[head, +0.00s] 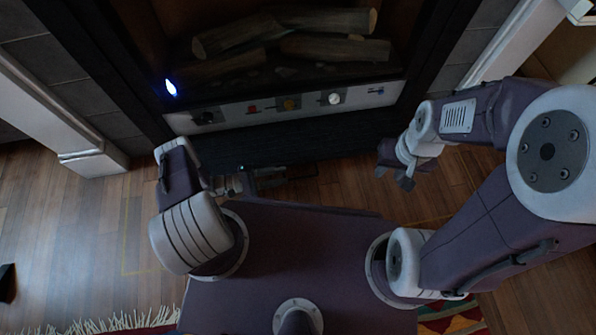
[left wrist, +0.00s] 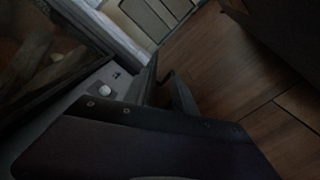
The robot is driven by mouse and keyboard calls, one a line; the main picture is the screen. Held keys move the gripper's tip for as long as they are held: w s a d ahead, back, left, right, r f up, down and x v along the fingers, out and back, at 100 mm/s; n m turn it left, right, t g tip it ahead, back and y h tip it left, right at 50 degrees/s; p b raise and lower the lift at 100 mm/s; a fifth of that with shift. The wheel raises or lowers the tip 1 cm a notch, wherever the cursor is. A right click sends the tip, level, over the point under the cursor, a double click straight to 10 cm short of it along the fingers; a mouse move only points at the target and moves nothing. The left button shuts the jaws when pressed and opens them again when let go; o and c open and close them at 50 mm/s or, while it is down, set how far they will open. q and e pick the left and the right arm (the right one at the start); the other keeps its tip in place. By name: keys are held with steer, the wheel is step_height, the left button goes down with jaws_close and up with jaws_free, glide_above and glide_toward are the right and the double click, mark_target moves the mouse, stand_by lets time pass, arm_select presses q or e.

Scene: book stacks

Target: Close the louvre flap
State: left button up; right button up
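The louvre flap (head: 300,140) is a dark, finely slatted panel below the pale control strip of the fireplace in the head view. How far it stands open is too dark to tell. My left gripper (head: 282,174) is low in front of the flap, close to its lower edge; I cannot tell whether it touches. In the left wrist view its two dark fingers (left wrist: 167,88) stand apart with a narrow gap and nothing clear between them. My right gripper (head: 394,178) hangs to the right of the flap, fingers apart and empty.
The control strip (head: 285,106) carries several knobs, and logs (head: 290,40) lie in the firebox above. A small blue-white light (head: 171,88) glows at its left. White surround posts (head: 95,160) flank the fireplace.

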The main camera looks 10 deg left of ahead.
arm_select(q)
steer(key=x, duration=0.2)
steer(key=b+x, duration=0.1)
steer(key=x, duration=0.1)
steer(key=b+x, duration=0.1)
steer(key=x, duration=0.1)
steer(key=shift+w+f, duration=0.25)
steer(key=shift+w, duration=0.1)
steer(key=shift+w+d+r, duration=0.1)
steer(key=shift+d, duration=0.1)
